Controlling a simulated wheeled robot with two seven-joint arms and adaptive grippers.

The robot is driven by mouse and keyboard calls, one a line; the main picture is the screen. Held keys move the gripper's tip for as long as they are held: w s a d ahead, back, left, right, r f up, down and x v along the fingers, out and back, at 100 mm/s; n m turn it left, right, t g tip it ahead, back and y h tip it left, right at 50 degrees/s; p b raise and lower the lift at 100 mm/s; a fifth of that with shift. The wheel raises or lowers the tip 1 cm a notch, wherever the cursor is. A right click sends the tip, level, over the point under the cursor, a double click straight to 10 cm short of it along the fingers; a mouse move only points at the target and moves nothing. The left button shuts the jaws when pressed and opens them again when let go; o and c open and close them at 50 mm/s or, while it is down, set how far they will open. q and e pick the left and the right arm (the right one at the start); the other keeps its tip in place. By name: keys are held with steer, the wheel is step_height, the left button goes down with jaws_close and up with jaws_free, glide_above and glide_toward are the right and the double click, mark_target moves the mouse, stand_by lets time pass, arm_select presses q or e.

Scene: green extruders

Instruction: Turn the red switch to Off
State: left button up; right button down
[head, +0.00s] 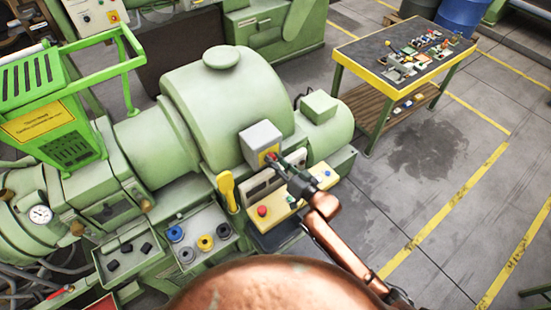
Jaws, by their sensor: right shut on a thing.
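The red switch (270,155) sits on the yellow face of a grey box (260,135) mounted on the green extruder (222,95). Only a small part of the red knob shows, as my gripper covers most of it. My right gripper (276,161) reaches up from the lower right with its fingertips at the switch and is shut on it. The knob's exact angle and any On or Off marks are too small to read. My left gripper is not in view.
Below the box is a cream control panel (283,207) with a red button (262,211) and small knobs. A yellow handle (227,190) stands to its left. A tool-covered table (345,60) stands at upper right. The floor at right is mostly open.

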steer(key=n+p, duration=0.1)
steer(key=n, duration=0.4)
steer(key=shift+h+p, duration=0.3)
steer(key=shift+p, duration=0.05)
steer(key=n, duration=0.3)
steer(key=shift+a, duration=0.1)
steer(key=shift+s+n+h, duration=0.1)
steer(key=shift+n+h, duration=0.2)
steer(key=shift+n, duration=1.1)
steer(key=shift+p, duration=0.3)
steer(key=c, duration=1.6)
jaws_free()
